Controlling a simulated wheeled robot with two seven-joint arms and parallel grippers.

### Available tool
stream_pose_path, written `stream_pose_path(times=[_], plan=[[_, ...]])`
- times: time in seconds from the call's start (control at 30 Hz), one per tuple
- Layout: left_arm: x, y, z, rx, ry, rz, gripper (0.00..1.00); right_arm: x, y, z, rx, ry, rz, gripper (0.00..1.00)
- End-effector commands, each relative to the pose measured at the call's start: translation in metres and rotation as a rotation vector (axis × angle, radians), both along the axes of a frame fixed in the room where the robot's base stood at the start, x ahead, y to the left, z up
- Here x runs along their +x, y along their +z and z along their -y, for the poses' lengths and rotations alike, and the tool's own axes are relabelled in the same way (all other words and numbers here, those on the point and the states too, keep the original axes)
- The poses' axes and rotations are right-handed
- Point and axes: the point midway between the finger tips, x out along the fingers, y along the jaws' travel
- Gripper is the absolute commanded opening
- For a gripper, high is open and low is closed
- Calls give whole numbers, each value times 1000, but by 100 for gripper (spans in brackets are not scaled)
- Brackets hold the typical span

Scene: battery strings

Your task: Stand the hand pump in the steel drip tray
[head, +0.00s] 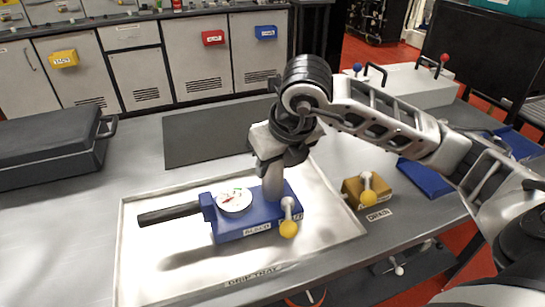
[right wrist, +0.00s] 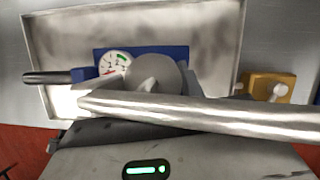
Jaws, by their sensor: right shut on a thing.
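The hand pump (head: 243,222) has a blue body, a round white gauge, a black handle to the left and a yellow-knobbed lever in front. It is upright over the shallow steel drip tray (head: 330,218), within its rim. A shadow lies on the tray floor to its front left; I cannot tell whether its base touches the floor. My right gripper (head: 273,168) is above the pump, shut on its upright grey post. In the right wrist view, the pump (right wrist: 90,73) shows behind a pale metal bar, with the tray (right wrist: 50,45) around it. My left gripper is out of view.
A brass-coloured drain block (head: 355,193) with a yellow-knobbed lever stands just right of the tray. A blue bin (head: 425,178) is farther right. A dark mat (head: 215,132) lies behind the tray. A dark case (head: 50,145) stands at the left.

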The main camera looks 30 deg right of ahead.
Motion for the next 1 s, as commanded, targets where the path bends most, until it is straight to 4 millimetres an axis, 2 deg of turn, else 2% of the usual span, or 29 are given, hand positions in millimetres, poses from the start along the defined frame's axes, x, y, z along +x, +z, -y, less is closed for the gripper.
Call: stream_pose_path(times=[0.37, 0.4, 0.47, 0.8, 0.87, 1.0], plan=[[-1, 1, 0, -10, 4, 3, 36, 2, -4, 0, 4, -3, 13, 0], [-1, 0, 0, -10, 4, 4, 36, 0, -8, 0, -1, -1, 1, 45], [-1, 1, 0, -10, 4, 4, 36, 0, -7, 0, -1, -1, 1, 61], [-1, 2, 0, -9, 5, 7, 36, 0, -4, 0, 0, -1, 3, 61], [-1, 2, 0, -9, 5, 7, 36, -2, 1, 0, 0, -1, 5, 61], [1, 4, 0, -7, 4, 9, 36, -10, 23, 0, 0, -1, 8, 61]])
